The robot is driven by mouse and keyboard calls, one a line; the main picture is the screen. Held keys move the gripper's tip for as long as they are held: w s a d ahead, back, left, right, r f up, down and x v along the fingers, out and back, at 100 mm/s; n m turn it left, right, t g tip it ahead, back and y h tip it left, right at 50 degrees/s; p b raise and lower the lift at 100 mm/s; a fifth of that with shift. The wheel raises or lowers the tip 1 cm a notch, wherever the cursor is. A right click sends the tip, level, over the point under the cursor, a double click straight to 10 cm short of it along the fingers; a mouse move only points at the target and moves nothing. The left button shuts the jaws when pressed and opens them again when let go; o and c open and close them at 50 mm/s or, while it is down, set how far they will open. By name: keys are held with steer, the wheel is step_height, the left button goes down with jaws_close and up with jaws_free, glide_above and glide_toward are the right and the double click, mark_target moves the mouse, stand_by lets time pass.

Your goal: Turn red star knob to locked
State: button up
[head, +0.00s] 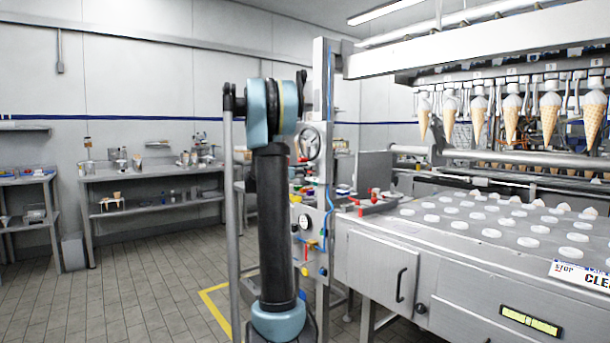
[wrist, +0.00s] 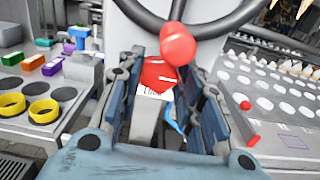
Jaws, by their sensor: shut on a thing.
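The red star knob (wrist: 157,74) is in the middle of the wrist view, between the fingers of my gripper (wrist: 165,98). My gripper is shut on it, with one blue-and-grey finger on each side. A white label with dark print shows just below the red part, too small to read. The knob's exact turn position cannot be told. In the head view my own arm covers the place where my gripper would be, and I cannot pick out the star knob there.
A round red handle (wrist: 178,44) on a dark handwheel (wrist: 205,22) sits close above the knob. Yellow rings (wrist: 44,111) and coloured blocks lie on the left. The machine's tray bed (head: 480,230) with white discs is on the right. Cones (head: 510,118) hang above it.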

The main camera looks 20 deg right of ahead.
steer(key=shift+m, duration=2.8)
steer(key=o, duration=1)
steer(key=shift+o, duration=0.2)
steer(key=v, duration=1.2)
steer(key=shift+f, duration=0.15)
